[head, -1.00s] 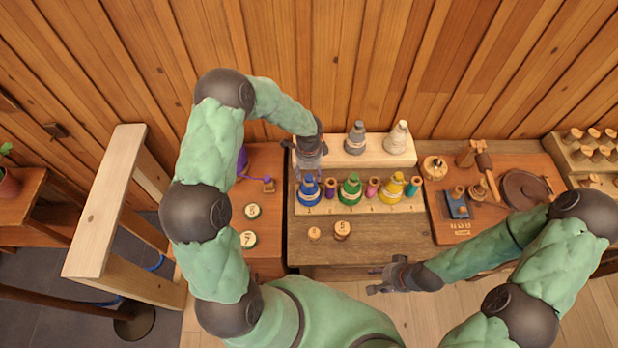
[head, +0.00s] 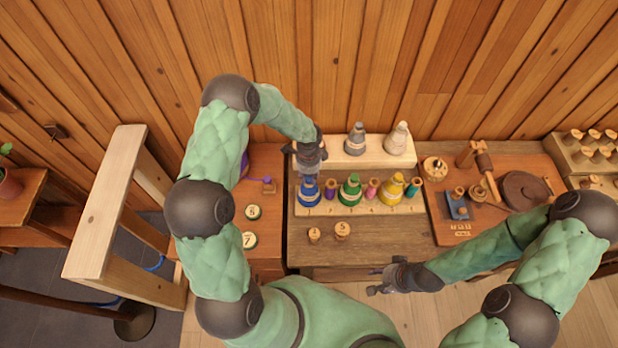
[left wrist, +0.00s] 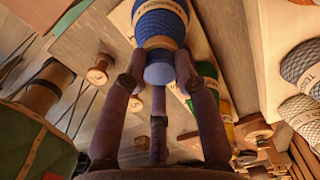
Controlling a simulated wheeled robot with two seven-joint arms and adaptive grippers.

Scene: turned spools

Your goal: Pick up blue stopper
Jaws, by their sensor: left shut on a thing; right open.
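The blue stopper (left wrist: 160,69) shows in the left wrist view as a smooth blue plug, with a pale wooden ring behind it at the neck of the blue cord-wound spool (left wrist: 160,20). My left gripper (left wrist: 158,76) is shut on the stopper, its fingers around it. In the head view the blue spool (head: 309,191) stands at the left of the front row, and my left gripper (head: 309,172) is directly above it, hiding the stopper. I cannot tell whether the stopper is still seated. My right gripper (head: 372,281) is open and empty near the table's front edge.
Green (head: 350,190) and yellow (head: 391,190) spools stand to the right in the same row, with small coloured spools between them. Grey (head: 355,139) and cream (head: 398,138) spools stand on the raised step behind.

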